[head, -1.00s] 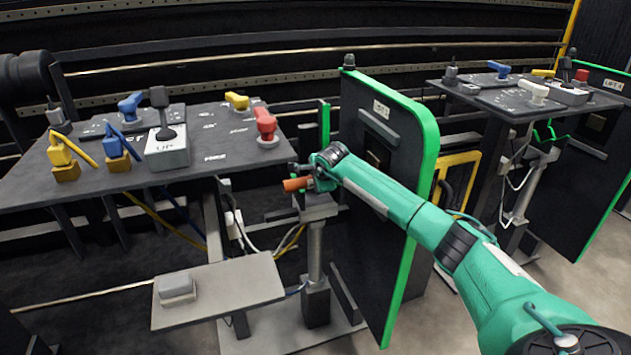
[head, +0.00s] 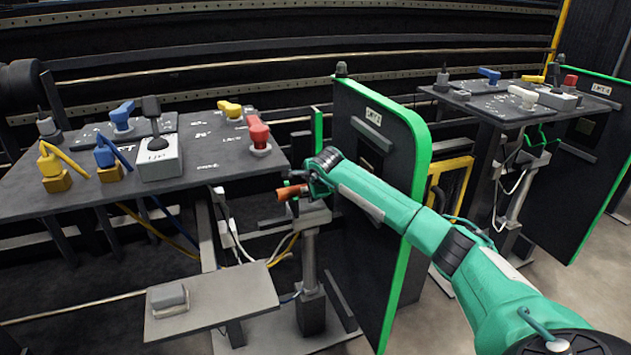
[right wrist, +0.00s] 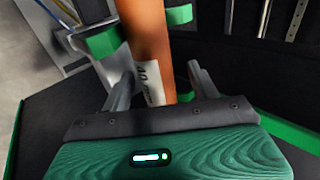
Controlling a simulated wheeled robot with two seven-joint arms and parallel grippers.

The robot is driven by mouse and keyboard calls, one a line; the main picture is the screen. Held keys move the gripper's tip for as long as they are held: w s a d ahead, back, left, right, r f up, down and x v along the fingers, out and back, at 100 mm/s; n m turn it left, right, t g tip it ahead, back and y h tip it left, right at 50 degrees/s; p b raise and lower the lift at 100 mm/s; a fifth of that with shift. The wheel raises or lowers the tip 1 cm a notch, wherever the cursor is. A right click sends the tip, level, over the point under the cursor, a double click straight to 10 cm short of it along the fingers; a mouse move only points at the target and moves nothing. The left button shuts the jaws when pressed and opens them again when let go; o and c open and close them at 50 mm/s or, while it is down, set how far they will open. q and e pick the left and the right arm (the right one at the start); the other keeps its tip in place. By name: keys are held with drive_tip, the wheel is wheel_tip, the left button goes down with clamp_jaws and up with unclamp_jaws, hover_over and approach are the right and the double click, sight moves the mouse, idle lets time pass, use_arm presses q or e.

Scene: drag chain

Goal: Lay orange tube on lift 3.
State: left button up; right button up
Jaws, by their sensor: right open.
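The orange tube (head: 288,193) is at the top of a grey lift post (head: 310,250), beside a dark green-edged panel whose sign (head: 373,116) is too small to read surely. It looks on or just above the post's top plate; contact is hidden. My right gripper (head: 300,186) is at the tube. In the right wrist view the tube (right wrist: 146,42) runs between the fingers of my open right gripper (right wrist: 158,80), with a white label on its side. Whether either finger touches it is unclear. Green holder pieces (right wrist: 104,42) show beside the tube. My left gripper is out of view.
A dark control table (head: 215,150) with coloured levers stands left of the post. A grey shelf (head: 215,300) with a small block (head: 168,298) is below it. The tall panel (head: 350,170) stands close to the gripper. Another station (head: 510,110) is at right.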

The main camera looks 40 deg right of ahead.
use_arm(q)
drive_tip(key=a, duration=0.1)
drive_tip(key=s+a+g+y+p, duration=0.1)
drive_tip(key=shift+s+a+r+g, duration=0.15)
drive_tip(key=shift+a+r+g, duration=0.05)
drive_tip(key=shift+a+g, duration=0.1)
use_arm(e)
drive_tip(key=v, duration=1.2)
drive_tip(key=shift+s+a+r, duration=0.2)
drive_tip(key=shift+s+r, duration=0.05)
drive_tip(key=shift+s, duration=0.1)
